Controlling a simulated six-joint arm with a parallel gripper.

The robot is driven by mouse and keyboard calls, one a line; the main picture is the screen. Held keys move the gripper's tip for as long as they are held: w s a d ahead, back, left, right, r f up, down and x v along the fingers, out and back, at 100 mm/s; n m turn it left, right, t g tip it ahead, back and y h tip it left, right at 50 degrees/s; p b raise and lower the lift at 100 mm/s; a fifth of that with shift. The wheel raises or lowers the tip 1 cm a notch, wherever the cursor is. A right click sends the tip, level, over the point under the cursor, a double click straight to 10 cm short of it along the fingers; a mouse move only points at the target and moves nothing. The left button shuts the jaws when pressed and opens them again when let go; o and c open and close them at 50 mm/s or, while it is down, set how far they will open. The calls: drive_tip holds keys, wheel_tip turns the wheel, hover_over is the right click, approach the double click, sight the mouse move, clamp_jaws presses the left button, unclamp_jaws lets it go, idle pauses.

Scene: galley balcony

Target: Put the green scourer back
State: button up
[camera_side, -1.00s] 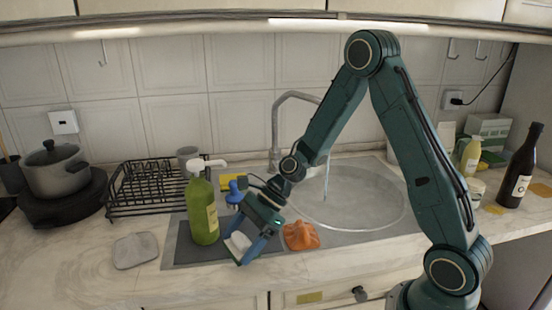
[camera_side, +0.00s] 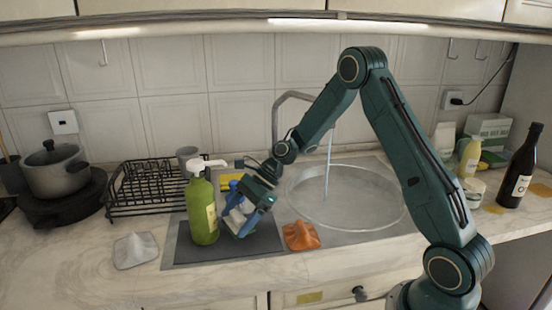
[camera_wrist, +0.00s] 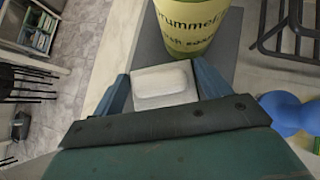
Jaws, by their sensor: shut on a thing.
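My gripper (camera_side: 245,222) is above the dark mat (camera_side: 192,254), close to the right of the green soap bottle (camera_side: 204,222). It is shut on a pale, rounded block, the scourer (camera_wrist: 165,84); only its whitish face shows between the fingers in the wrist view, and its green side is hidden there. The scourer is tilted, and I cannot tell its exact height over the mat. The bottle (camera_wrist: 188,28) stands just beyond the fingertips in the wrist view.
An orange cloth (camera_side: 301,237) lies right of my gripper, before the sink (camera_side: 350,208) with running water. A blue object (camera_wrist: 285,113) is behind my gripper. A black dish rack (camera_side: 145,195) stands at the back left. A grey cloth (camera_side: 135,250) lies left of the mat.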

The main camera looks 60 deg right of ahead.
sight(238, 224)
drive_tip(key=shift+w+d, duration=0.35)
drive_tip(key=shift+w+d+f, duration=0.1)
drive_tip(key=shift+d+f, duration=0.05)
drive_tip(key=shift+f, duration=1.4)
drive_tip(key=shift+f, duration=0.1)
drive_tip(key=o, duration=1)
drive_tip(key=shift+o, duration=0.2)
drive_tip(key=v, duration=1.3)
drive_tip(key=shift+d+r, duration=0.2)
drive_tip(key=shift+r, duration=0.1)
